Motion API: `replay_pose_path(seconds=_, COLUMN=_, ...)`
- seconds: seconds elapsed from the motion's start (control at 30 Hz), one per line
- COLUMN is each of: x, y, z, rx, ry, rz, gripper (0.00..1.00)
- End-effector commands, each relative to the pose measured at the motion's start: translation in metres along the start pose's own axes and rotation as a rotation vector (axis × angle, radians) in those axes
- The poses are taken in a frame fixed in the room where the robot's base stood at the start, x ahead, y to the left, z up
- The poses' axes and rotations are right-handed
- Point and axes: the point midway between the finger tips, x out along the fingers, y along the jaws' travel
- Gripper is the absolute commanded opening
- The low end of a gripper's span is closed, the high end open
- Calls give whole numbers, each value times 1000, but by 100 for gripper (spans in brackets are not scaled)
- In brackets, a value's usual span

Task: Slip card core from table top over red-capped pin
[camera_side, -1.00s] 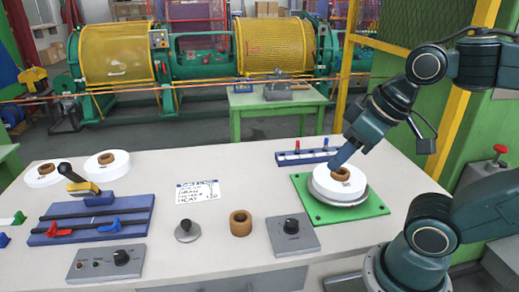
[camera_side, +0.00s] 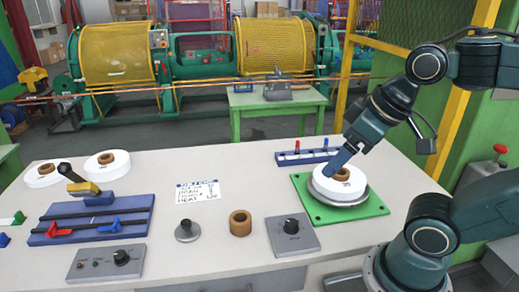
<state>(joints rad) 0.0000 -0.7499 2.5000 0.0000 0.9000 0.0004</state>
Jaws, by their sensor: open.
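The card core (camera_side: 240,223) is a brown ring standing on the table top, front centre, with its hole facing up. The red-capped pin (camera_side: 297,146) stands upright at the left part of a blue rack (camera_side: 282,160) at the table's back edge; a blue-capped pin (camera_side: 326,142) stands to its right.
The white roll, with a brown core in it, sits on a round plate over a green base (camera_side: 372,208). A grey knob box (camera_side: 293,236) and a metal knobbed piece (camera_side: 187,230) flank the loose core. A blue slide fixture (camera_side: 95,220) and two white rolls (camera_side: 108,164) are left.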

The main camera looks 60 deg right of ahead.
Motion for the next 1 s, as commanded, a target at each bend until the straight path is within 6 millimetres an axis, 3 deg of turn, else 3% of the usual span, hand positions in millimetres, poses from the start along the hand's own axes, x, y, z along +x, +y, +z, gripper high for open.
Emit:
replay_pose_path(seconds=0.27, x=4, y=-1, z=-10, rx=76, ry=-26, rz=-2, gripper=77)
replay_pose_path(seconds=0.47, x=14, y=-4, z=-32, rx=244, ry=-82, rz=3, gripper=77)
replay_pose_path(seconds=1.0, x=78, y=-18, z=-97, rx=836, ry=-256, rz=100, gripper=77)
